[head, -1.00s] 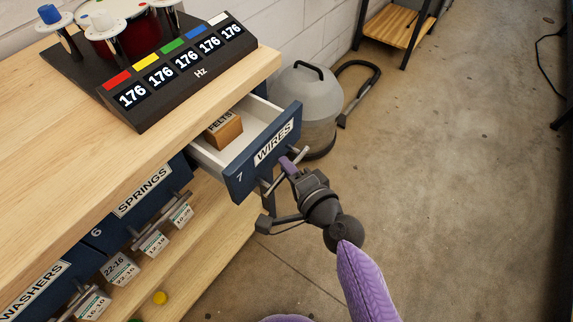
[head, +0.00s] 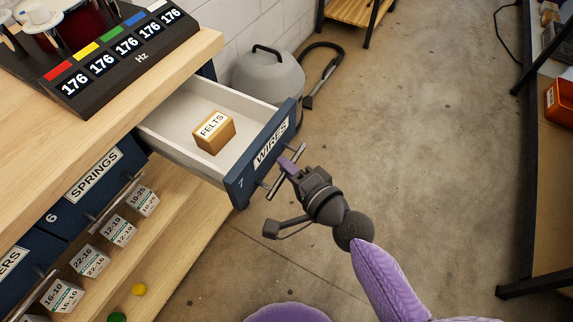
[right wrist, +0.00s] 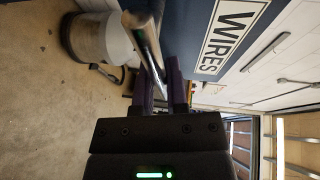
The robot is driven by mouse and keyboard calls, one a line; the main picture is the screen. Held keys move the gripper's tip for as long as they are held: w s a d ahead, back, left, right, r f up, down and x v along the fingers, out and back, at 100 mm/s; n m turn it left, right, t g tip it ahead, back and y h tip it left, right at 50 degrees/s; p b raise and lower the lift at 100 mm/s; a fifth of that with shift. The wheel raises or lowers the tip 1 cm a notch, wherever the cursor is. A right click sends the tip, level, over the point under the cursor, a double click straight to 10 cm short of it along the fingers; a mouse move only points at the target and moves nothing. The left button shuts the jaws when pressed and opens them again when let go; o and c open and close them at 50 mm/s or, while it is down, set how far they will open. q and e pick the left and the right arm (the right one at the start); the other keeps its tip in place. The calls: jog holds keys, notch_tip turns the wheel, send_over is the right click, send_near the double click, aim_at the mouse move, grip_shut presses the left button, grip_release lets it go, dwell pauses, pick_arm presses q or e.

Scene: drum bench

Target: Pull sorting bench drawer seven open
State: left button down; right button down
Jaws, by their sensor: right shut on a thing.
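Drawer seven (head: 238,190), with a dark blue front labelled WIRES, stands well out from the wooden bench. Its white inside shows, with a small box labelled FELTS (head: 214,132) in it. My right gripper (head: 288,168) is shut on the drawer's metal bar handle (head: 272,188). In the right wrist view the handle (right wrist: 150,45) runs between the purple fingers (right wrist: 167,85), beside the WIRES front (right wrist: 235,25). My left gripper is not in view.
The bench top (head: 120,120) carries a black Hz display (head: 110,65). Drawer six (head: 85,185), labelled SPRINGS, is shut at the left. A grey vacuum (head: 268,78) stands on the floor behind the drawer. Open floor lies to the right.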

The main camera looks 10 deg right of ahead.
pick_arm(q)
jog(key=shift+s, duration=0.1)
pick_arm(e)
jog(key=c, duration=0.7)
grip_release()
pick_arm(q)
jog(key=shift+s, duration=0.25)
pick_arm(e)
jog(key=shift+o, duration=0.2)
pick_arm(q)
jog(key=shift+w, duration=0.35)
pick_arm(e)
jog(key=v, duration=1)
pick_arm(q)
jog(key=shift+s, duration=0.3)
